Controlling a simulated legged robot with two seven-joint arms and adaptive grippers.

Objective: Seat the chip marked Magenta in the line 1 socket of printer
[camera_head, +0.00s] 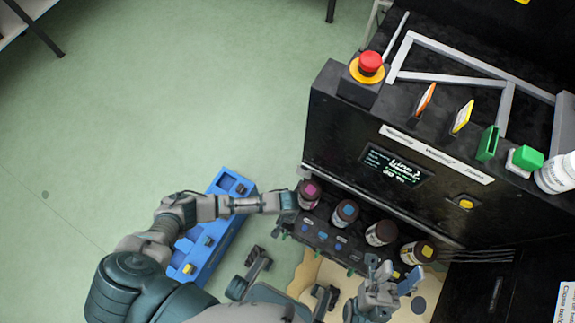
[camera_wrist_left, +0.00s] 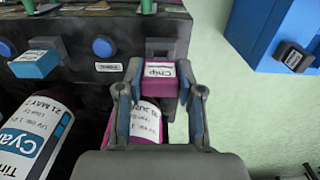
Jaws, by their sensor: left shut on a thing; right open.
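My left gripper (camera_wrist_left: 160,97) is shut on a magenta chip (camera_wrist_left: 156,78) with a white label that reads "Chip". In the left wrist view the chip is right in front of a grey socket (camera_wrist_left: 160,46) on the dark printer face; I cannot tell whether it has entered. In the head view my left gripper (camera_head: 288,202) is at the left end of the printer's (camera_head: 335,125) front ledge, beside the magenta-capped bottle (camera_head: 309,193); the chip cannot be made out there. My right gripper (camera_head: 390,283) is open and empty near the yellow-capped bottle (camera_head: 418,252).
A blue-capped bottle (camera_head: 345,212) and a dark-capped bottle (camera_head: 381,233) stand along the ledge. A cyan chip (camera_wrist_left: 35,64) sits at the neighbouring position, with a blue button (camera_wrist_left: 103,47) between. A blue rack (camera_head: 229,214) holding several chips lies under my left arm.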

